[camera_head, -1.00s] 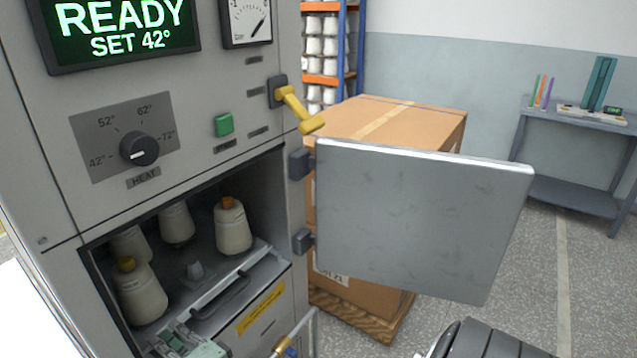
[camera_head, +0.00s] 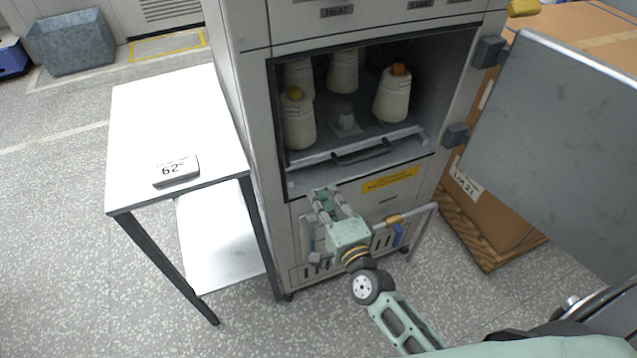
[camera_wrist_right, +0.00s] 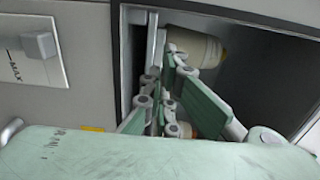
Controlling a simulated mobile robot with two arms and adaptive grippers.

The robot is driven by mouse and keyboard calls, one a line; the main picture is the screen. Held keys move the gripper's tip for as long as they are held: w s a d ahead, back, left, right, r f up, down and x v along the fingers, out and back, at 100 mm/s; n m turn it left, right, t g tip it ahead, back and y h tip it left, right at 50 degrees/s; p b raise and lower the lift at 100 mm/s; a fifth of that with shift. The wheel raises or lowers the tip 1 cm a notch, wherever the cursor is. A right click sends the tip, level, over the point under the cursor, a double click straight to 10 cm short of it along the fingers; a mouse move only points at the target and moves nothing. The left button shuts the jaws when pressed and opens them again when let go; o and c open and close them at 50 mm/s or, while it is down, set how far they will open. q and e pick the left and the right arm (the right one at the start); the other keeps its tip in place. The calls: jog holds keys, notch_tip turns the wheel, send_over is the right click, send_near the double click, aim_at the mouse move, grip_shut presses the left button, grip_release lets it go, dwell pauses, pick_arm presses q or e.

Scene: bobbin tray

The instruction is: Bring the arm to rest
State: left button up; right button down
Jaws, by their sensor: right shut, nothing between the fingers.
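My right gripper (camera_head: 322,197) is shut and empty, just in front of the cabinet, below the left part of the tray's front edge. In the right wrist view its fingers (camera_wrist_right: 160,95) show close up, with the cabinet opening and a pale cone behind them. My right arm comes in from the lower right. My left gripper is not in view. The bobbin tray (camera_head: 305,181) lies inside the open cabinet (camera_head: 236,20), with a dark handle (camera_head: 362,152) at its front. Several cream bobbins stand on it, one with an orange top (camera_head: 392,95) and one with a yellow top (camera_head: 298,122).
The cabinet door (camera_head: 555,140) stands wide open to the right, before a cardboard box (camera_head: 505,190) on a pallet. A white table (camera_head: 140,130) stands left, bearing a small sign reading 62° (camera_head: 176,171). Floor in front of the table is clear.

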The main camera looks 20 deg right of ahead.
jog(key=s+f+n+g+p, duration=0.1)
jog(key=s+f+n+g, duration=0.3)
jog(key=f, duration=0.5)
jog(key=s+f+n+g, duration=0.1)
jog(key=s+f+n, duration=0.2)
jog(key=s+f, duration=0.5)
jog(key=s+f+n+g+p, duration=0.1)
jog(key=s+f+n+g, duration=0.25)
jog(key=f, duration=0.75)
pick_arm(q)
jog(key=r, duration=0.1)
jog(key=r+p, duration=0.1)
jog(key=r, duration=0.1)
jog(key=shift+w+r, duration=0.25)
pick_arm(e)
jog(key=s+d+f+n+g, duration=0.2)
jog(key=s+f, duration=0.3)
jog(key=s, duration=0.5)
jog(key=s+d+f+n+g+h, duration=0.1)
jog(key=s+d+f+n+g, duration=0.1)
jog(key=s, duration=0.8)
jog(key=s+d+f+n+g, duration=0.2)
jog(key=s+f+n+g, duration=0.2)
jog(key=s+f, duration=0.4)
jog(key=s+n, duration=0.1)
jog(key=s, duration=0.1)
jog(key=shift+s+f+h, duration=0.25)
jog(key=shift+s+h, duration=0.05)
jog(key=shift+s, duration=0.1)
